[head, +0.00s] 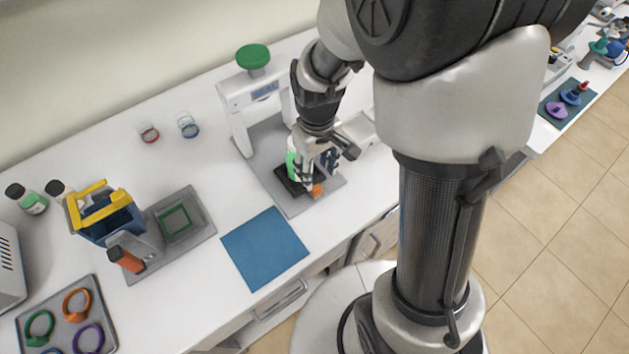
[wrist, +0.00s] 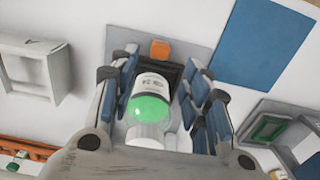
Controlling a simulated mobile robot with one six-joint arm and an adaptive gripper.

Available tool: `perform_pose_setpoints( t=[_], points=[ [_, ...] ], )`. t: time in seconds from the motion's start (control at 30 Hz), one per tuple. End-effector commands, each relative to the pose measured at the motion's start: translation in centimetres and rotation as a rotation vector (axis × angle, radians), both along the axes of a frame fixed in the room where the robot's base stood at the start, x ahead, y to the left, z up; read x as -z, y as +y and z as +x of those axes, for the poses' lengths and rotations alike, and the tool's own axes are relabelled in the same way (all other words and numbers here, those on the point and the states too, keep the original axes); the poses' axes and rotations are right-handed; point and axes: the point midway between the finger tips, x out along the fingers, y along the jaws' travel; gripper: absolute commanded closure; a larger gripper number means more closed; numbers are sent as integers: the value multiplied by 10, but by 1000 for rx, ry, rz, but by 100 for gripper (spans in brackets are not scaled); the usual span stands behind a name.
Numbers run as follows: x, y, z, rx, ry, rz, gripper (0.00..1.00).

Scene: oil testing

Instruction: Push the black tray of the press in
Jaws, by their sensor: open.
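The press (head: 235,100) is a white frame with a green knob, standing on a grey base plate (head: 262,168). Its black tray (head: 286,181) sits out toward the front of the plate, with an orange handle (head: 317,190) at its front end. A white bottle with a green end (wrist: 150,100) stands on or just above the tray; which, I cannot tell. My gripper (head: 318,162) is over the tray, open, with its fingers on either side of the bottle. In the wrist view the black tray (wrist: 174,72) and orange handle (wrist: 160,50) show beyond the bottle. My fingers hide part of the tray.
A blue mat (head: 264,248) lies in front of the press. To its left are a grey stand with a green square (head: 176,221) and a blue holder with a yellow handle (head: 105,213). Two small glasses (head: 188,124) stand behind. The counter between is clear.

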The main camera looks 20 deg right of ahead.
Motion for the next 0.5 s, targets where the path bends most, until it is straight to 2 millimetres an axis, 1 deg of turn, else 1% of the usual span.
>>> perform_pose_setpoints(
  t=[0.03,0.2,0.3,0.4,0.5],
  points=[
    [16,0,-1,0,5,0,57],
    [50,0,-1,0,4,0,57],
    [66,0,-1,0,3,0,57],
    [77,0,-1,0,2,0,57],
    [83,0,0,0,1,0,57]
  ],
)
